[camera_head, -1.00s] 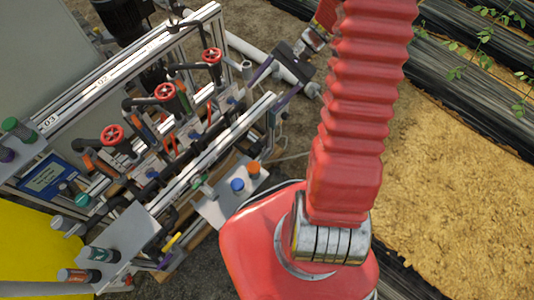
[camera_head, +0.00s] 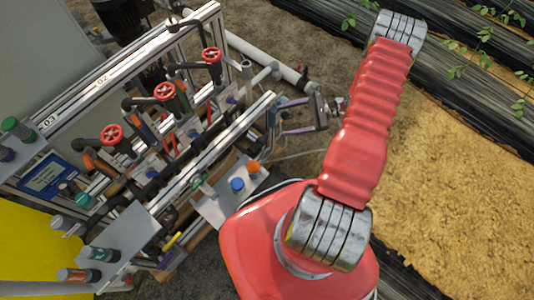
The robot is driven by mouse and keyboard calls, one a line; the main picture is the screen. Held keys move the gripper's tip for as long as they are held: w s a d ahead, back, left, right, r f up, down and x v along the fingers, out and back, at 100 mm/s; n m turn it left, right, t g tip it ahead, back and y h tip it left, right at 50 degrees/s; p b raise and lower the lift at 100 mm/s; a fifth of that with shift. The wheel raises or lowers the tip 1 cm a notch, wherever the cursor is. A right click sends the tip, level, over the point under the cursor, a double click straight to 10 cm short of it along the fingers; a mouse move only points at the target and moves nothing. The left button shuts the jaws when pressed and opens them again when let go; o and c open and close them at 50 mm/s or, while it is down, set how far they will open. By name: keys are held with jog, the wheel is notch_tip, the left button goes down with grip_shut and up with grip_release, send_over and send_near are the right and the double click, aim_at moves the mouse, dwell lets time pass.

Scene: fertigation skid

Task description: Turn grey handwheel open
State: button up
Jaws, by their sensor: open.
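I cannot make out a grey handwheel in this view. Three red handwheels show on the skid: an upper one (camera_head: 211,55), a middle one (camera_head: 165,92) and a lower left one (camera_head: 112,134). My gripper (camera_head: 285,118) is open and empty at the right end of the skid's front rail. Its two purplish fingers point left, one above the other. It is well to the right of the red handwheels. I cannot tell whether its fingertips touch anything.
The skid's aluminium front rail (camera_head: 225,138) runs beside my gripper. A white pipe (camera_head: 262,60) lies behind it. A grey plate with blue and orange caps (camera_head: 238,185) stands below. Bare sandy ground (camera_head: 450,160) is free to the right.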

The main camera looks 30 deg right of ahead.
jog(key=s+d+f+m+t+h, duration=0.1)
jog(key=s+f+m+t, duration=0.15)
jog(key=f, duration=0.45)
jog(key=s+f+m+t, duration=0.2)
jog(key=f+m+t, duration=0.15)
jog(key=f, duration=0.35)
jog(key=m+t+h, duration=0.5)
jog(key=m, duration=0.3)
send_near(267, 154)
jog(key=v, duration=0.4)
jog(key=shift+w, duration=0.2)
jog(key=shift+w+a, duration=0.15)
jog(key=shift+x, duration=6.75)
jog(key=shift+f, duration=0.15)
jog(key=shift+c, duration=0.7)
jog(key=c, duration=0.9)
